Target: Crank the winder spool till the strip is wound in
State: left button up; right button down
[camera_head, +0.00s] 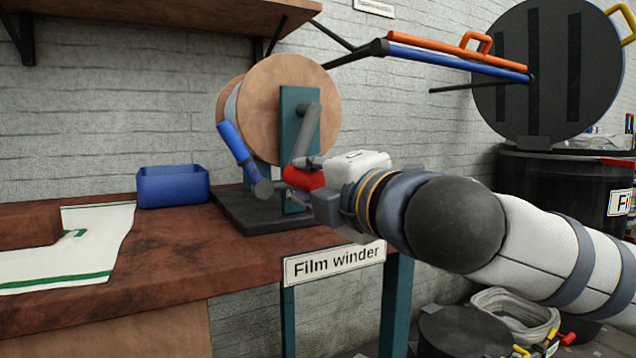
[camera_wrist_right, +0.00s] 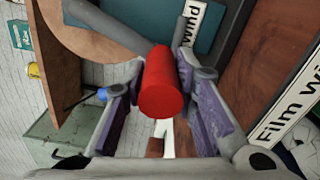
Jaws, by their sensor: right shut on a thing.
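The film winder stands at the table's right end, with a spool (camera_head: 292,80) between round wooden flanges and a teal upright (camera_head: 290,130). A grey crank arm (camera_head: 306,137) slants down from its hub to a red handle (camera_head: 303,178). My right gripper (camera_head: 308,187) is shut on this handle; in the right wrist view the red handle (camera_wrist_right: 163,88) lies between its fingers. A pale band (camera_head: 231,106) shows between the flanges; I cannot tell how much strip is wound. My left gripper is out of view.
A blue bin (camera_head: 173,186), a green-edged white sheet (camera_head: 100,240) and a brown block (camera_head: 30,225) are on the table (camera_head: 150,290). A shelf (camera_head: 160,18) hangs above; a black drum (camera_head: 560,185) stands right.

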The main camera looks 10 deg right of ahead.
jog(key=shift+s+a+r+m, duration=0.1)
jog(key=shift+a+r+m, duration=0.05)
jog(key=shift+a+m, duration=0.25)
dwell(0.3)
jog(key=c, duration=1.3)
grip_release()
jog(key=v, duration=1.2)
